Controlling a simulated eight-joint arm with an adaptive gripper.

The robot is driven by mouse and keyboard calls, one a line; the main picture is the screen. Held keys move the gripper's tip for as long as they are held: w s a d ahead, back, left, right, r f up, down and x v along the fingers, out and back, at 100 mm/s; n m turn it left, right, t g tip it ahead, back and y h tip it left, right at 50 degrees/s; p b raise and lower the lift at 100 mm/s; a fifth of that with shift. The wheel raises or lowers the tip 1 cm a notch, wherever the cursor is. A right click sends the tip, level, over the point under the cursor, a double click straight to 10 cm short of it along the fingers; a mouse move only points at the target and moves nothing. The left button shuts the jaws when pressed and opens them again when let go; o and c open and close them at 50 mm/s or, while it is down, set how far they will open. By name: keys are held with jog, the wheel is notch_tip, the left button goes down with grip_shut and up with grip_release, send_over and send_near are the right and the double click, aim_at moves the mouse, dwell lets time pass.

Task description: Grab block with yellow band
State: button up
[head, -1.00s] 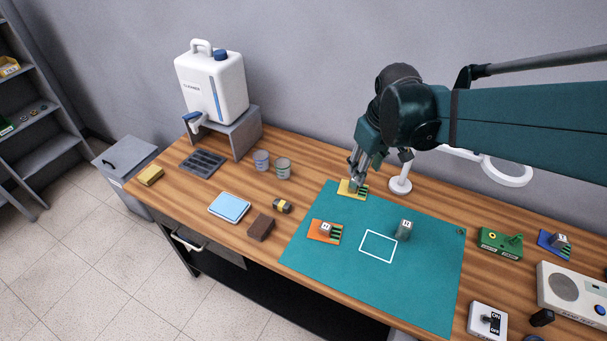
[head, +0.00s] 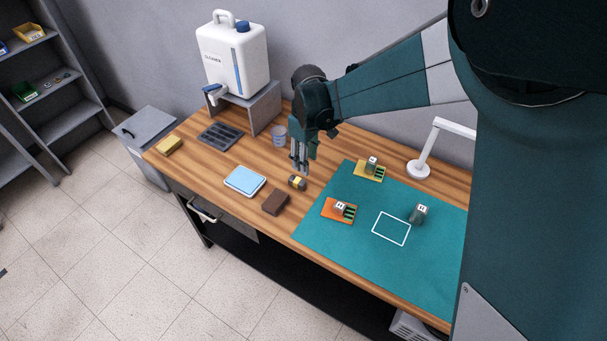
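The block with the yellow band (head: 297,183) is a small dark, rounded piece with a yellow stripe around it. It lies on the wooden table, left of the green mat. My gripper (head: 300,170) points down just above and behind it in the picture. The fingertips look close to the block, but I cannot tell if they touch it. The fingers are small here, and I cannot tell whether they are open or shut. Nothing is visibly held.
A brown block (head: 275,202) and a blue-topped pad (head: 245,181) lie nearby. A cup (head: 279,137) stands behind. The green mat (head: 340,245) carries a yellow board (head: 362,175), an orange board (head: 332,212) and a grey block (head: 419,214). My arm covers the right side.

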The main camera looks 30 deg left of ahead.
aim_at(297, 180)
jog(key=shift+n, duration=0.5)
jog(key=a+f, duration=0.1)
jog(key=s+a+f, duration=0.1)
jog(key=a, duration=0.1)
jog(key=shift+s+a+f, duration=0.1)
jog(key=shift+s+f, duration=0.1)
jog(key=shift+f, duration=0.2)
jog(key=shift+f, duration=1.25)
jog(key=shift+f, duration=2.65)
jog(key=shift+c, duration=0.6)
jog(key=c, duration=0.9)
